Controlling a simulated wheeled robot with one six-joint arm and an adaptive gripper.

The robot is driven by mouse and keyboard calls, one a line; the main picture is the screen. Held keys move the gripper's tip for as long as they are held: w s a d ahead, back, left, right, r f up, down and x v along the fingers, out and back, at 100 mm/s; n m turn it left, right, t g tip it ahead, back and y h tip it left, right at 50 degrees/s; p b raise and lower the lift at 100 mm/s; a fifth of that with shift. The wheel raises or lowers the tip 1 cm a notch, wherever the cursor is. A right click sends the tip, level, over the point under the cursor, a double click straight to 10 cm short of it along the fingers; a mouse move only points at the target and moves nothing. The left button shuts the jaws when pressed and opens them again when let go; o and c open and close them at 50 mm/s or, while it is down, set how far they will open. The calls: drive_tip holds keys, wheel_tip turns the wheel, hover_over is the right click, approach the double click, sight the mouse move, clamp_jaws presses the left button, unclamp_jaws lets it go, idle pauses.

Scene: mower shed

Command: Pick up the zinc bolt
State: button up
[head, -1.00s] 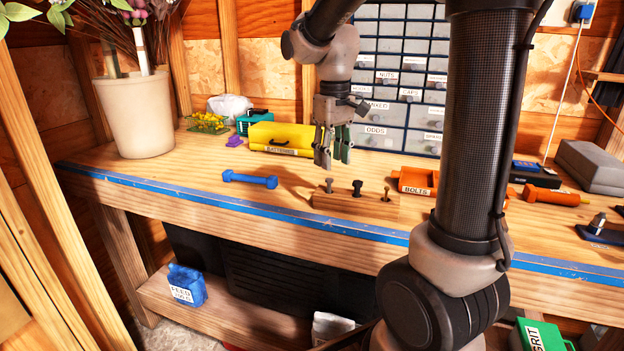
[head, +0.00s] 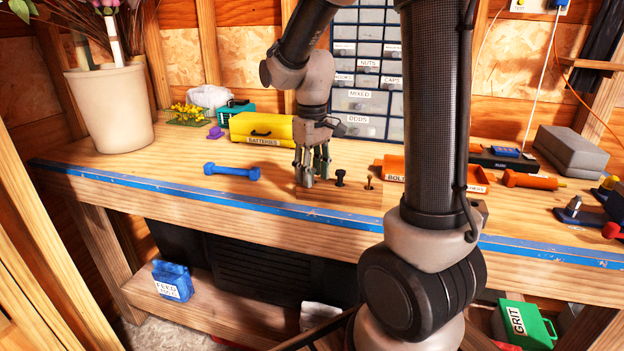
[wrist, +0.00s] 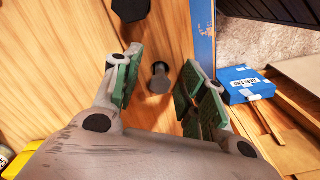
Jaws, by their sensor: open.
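The zinc bolt (wrist: 160,80) is grey with a round head and stands upright in a wooden block (head: 345,193) on the bench. My gripper (head: 313,178) is open and points down over the left end of the block. In the wrist view my gripper (wrist: 162,88) has its green-padded fingers on either side of the zinc bolt, with gaps visible. In the head view the fingers mostly hide this bolt. A black bolt (head: 340,177) stands in the middle of the block, and a thin brownish bolt (head: 370,179) at its right.
Behind my gripper is a yellow batteries case (head: 262,130). A blue dumbbell-shaped object (head: 231,171) lies to the left. An orange bolts bin (head: 393,168) stands right of the block. The bench's blue front edge (head: 180,197) is close; the bench left of the block is fairly clear.

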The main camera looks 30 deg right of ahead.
clamp_jaws()
drive_tip(key=shift+r, duration=0.15)
